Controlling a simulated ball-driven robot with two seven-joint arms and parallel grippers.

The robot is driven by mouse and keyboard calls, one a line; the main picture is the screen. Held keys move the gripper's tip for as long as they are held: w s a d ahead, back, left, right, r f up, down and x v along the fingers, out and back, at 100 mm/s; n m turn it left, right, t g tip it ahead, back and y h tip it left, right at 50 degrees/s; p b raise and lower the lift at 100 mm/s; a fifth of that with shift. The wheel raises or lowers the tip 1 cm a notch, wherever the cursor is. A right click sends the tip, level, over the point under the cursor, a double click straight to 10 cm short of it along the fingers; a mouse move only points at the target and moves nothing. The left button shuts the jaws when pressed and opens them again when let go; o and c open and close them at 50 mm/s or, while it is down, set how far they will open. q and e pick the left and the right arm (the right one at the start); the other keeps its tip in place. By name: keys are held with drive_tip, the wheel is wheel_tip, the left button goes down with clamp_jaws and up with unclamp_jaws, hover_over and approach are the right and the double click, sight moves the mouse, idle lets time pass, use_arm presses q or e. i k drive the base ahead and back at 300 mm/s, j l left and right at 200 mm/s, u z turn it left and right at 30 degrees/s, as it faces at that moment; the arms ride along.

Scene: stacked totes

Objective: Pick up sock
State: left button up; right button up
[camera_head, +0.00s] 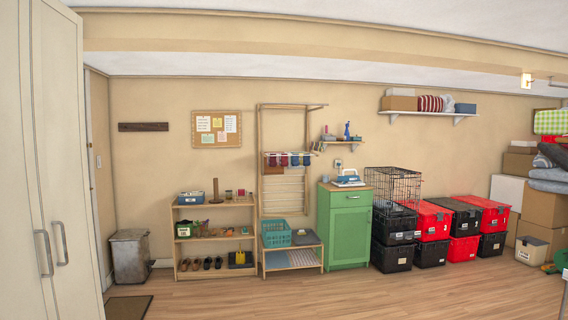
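Several small dark red and blue cloth items, which look like socks, hang in a row on the wooden drying rack (259,130) against the back wall. One of these socks (295,159) hangs near the middle of the row. They are too small to tell apart clearly. Neither of my grippers is in view.
A teal basket (276,234) sits below the rack, beside a green cabinet (350,228). A wooden shelf (217,215) stands left. Stacked black and red totes (464,250) and a wire crate (393,186) stand right. The wood floor (330,295) in front is largely clear.

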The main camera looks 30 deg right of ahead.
sight(284, 162)
drive_tip(key=i+l+z, duration=0.9)
drive_tip(key=i+z, duration=0.3)
drive_tip(key=i, duration=0.2)
drive_tip(key=i+z, duration=0.2)
drive_tip(key=i, duration=3.85)
drive_tip(key=l, duration=0.1)
